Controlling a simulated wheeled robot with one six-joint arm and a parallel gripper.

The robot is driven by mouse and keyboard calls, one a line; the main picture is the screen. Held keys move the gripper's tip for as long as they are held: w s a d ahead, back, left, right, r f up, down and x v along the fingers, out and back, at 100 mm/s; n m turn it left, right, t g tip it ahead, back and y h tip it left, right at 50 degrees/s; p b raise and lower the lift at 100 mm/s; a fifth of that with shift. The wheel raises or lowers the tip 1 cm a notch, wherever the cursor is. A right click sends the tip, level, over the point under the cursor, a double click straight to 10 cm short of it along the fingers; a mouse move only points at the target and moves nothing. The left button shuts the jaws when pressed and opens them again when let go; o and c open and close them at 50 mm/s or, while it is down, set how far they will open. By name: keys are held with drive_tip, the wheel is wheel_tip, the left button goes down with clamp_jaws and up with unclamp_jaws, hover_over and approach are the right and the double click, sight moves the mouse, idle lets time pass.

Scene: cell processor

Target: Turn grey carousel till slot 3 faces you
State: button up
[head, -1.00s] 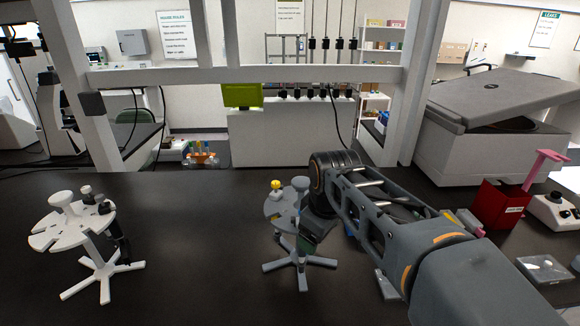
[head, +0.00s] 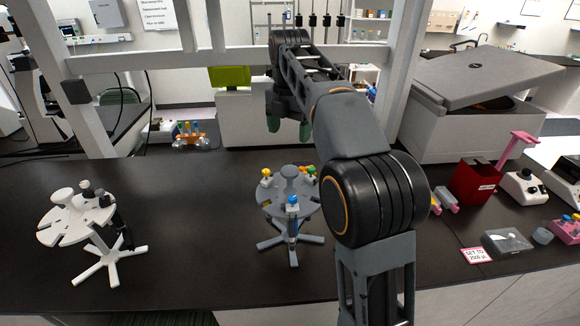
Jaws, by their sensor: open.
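The grey carousel (head: 269,201) stands upright on the dark bench near the middle of the head view, on a star-shaped foot. It holds a yellow-topped piece at its back left, a blue-topped piece (head: 293,201) at its front, and several coloured tops at its back right. My arm covers part of its right side. Slot numbers cannot be read, so I cannot tell which slot faces me. My gripper (head: 288,127) is raised beyond and above the carousel, apart from it. Its green fingertips are spread and nothing shows between them.
A white carousel (head: 64,224) with dark pieces stands at the left. A red box (head: 476,182), a large grey lidded machine (head: 484,105) and small devices sit at the right. A white frame post (head: 223,75) rises behind the bench. The bench between the carousels is clear.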

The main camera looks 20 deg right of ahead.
sight(289, 170)
wheel_tip(289, 170, down, 12)
drive_tip(key=shift+r, duration=0.2)
drive_tip(key=shift+c, duration=0.2)
drive_tip(key=c, duration=1.2)
drive_tip(key=shift+c, duration=0.2)
